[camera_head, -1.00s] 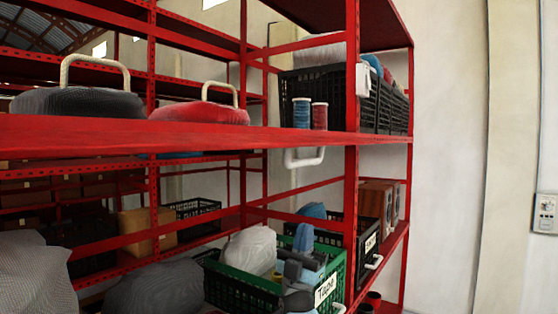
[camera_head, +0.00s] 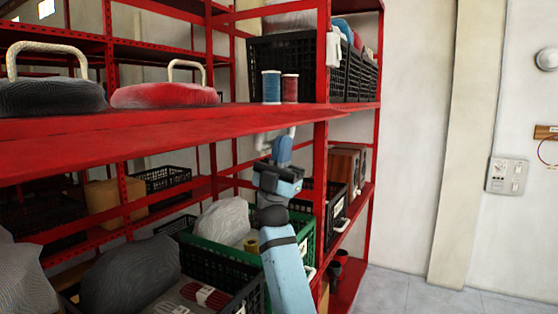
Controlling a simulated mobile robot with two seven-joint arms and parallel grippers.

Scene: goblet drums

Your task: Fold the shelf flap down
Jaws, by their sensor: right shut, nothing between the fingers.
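The red shelf flap (camera_head: 130,132) stands out level at the middle tier of the red rack, with goods on the tier above its edge. A white bent handle (camera_head: 262,141) hangs under its right end, partly hidden by my arm. My right gripper (camera_head: 282,148) is raised just under the flap's right end, beside the handle. It is shut and empty; whether it touches the handle or flap I cannot tell. My left gripper is out of view.
A blue spool (camera_head: 271,87) and a red spool (camera_head: 290,88) stand near the shelf's right end. A red upright (camera_head: 320,190) stands right of my arm. A black pad (camera_head: 50,98) and red pad (camera_head: 165,96) lie at left. A green crate (camera_head: 222,251) is below.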

